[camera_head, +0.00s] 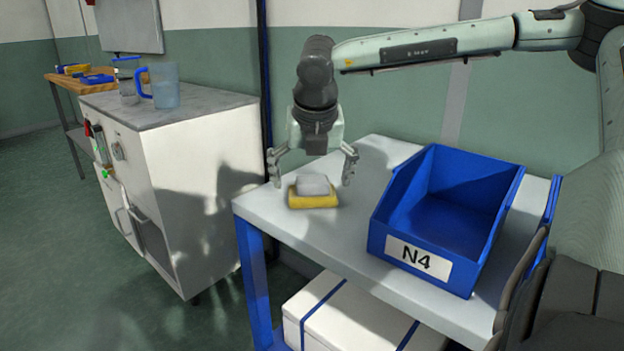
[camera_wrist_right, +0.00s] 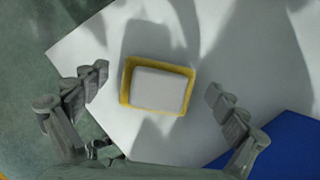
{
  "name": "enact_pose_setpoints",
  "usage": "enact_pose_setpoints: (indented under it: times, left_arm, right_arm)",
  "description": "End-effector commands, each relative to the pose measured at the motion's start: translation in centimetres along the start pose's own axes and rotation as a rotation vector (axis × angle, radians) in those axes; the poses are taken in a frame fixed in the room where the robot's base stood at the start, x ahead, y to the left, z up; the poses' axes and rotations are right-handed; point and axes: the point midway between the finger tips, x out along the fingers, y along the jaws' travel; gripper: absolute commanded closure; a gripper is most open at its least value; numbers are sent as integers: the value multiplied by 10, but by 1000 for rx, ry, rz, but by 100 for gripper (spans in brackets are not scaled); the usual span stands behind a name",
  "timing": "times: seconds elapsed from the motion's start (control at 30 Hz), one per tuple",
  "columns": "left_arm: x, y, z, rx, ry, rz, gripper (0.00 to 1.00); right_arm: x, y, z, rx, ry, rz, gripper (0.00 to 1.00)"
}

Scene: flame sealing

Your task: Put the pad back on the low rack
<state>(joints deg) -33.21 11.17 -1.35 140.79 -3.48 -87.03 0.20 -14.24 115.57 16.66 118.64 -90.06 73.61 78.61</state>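The pad (camera_head: 314,186) is a light grey block sitting in or on a yellow holder (camera_head: 314,201) near the left end of a white-topped rack (camera_head: 352,237) with blue legs. In the right wrist view the pad (camera_wrist_right: 158,89) lies inside the yellow rim (camera_wrist_right: 126,84). My right gripper (camera_head: 312,170) is open above the pad, with one finger on each side and clear gaps. It also shows open in the right wrist view (camera_wrist_right: 158,98), its fingers apart and empty. My left gripper is not in view.
A blue bin (camera_head: 440,225) labelled N4 stands on the rack to the right of the pad. A white box (camera_head: 345,325) with blue bands is below. A white cabinet (camera_head: 190,180) with a clear jug (camera_head: 164,88) stands to the left, across a narrow gap.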

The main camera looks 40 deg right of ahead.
Motion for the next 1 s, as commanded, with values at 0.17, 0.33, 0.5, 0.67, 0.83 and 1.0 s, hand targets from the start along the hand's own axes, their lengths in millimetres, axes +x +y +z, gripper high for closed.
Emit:
enact_pose_setpoints:
  times: [0.17, 0.33, 0.5, 0.67, 0.83, 1.0]
  left_arm:
    - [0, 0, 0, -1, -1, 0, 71]
    - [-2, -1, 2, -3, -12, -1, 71]
    - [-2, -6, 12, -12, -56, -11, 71]
    - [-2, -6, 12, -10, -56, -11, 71]
    - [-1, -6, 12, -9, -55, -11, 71]
    - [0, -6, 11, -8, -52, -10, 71]
  right_arm:
    - [0, 0, 0, 0, 0, 0, 2]
    - [-1, 0, 0, 0, 0, 0, 2]
    - [-24, 1, 2, 1, -6, 3, 2]
    - [-62, 1, 2, 1, -6, 2, 2]
    - [-95, 0, 2, 0, -5, 1, 2]
    - [-116, 0, 1, 1, -2, 0, 2]
